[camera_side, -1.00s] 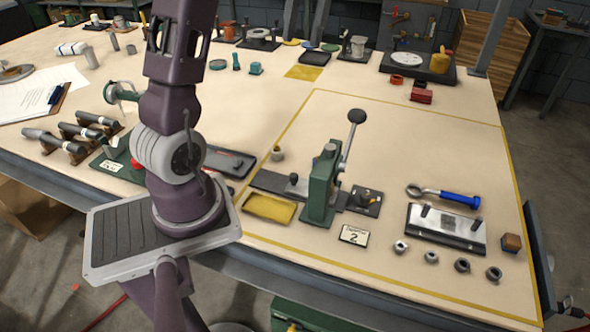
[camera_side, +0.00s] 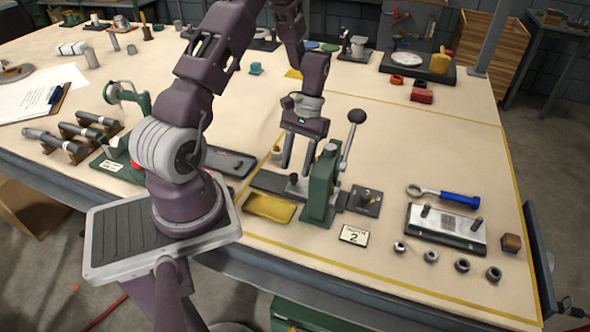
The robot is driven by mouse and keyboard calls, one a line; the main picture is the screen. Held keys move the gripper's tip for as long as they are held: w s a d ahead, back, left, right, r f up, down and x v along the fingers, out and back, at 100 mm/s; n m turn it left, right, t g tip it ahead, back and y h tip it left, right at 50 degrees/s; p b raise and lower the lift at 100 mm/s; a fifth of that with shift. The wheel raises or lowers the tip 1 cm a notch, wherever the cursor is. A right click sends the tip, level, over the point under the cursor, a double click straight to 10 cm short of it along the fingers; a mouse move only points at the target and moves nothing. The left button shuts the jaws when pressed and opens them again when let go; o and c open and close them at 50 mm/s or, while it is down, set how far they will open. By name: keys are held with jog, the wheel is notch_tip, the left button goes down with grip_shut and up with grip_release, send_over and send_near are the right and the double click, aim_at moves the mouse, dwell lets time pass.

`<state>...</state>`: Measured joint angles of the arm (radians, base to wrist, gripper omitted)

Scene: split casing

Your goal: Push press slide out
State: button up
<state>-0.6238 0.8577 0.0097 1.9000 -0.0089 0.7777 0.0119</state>
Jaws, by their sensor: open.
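The green press (camera_side: 321,185) stands upright on the bench, its lever with a dark ball knob (camera_side: 356,116) raised up and to the right. A dark flat slide (camera_side: 266,182) extends from the left of the press and carries a small dark knob (camera_side: 293,181). My gripper (camera_side: 296,172) points down over the slide, just left of the press. Its two fingers are apart, with the small knob showing low between them. I cannot tell whether either finger touches the knob or the press.
A yellow tray (camera_side: 269,208) lies in front of the slide and a small round part (camera_side: 277,153) behind it. A dark plate with a fixture (camera_side: 364,200) sits right of the press. A numbered card (camera_side: 354,235), several metal rings and a blue-handled tool (camera_side: 459,199) lie further right.

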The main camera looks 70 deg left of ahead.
jog(key=shift+x, duration=1.2)
grip_shut()
jog(key=shift+a+r, duration=0.1)
jog(key=shift+a, duration=0.05)
dwell(0.3)
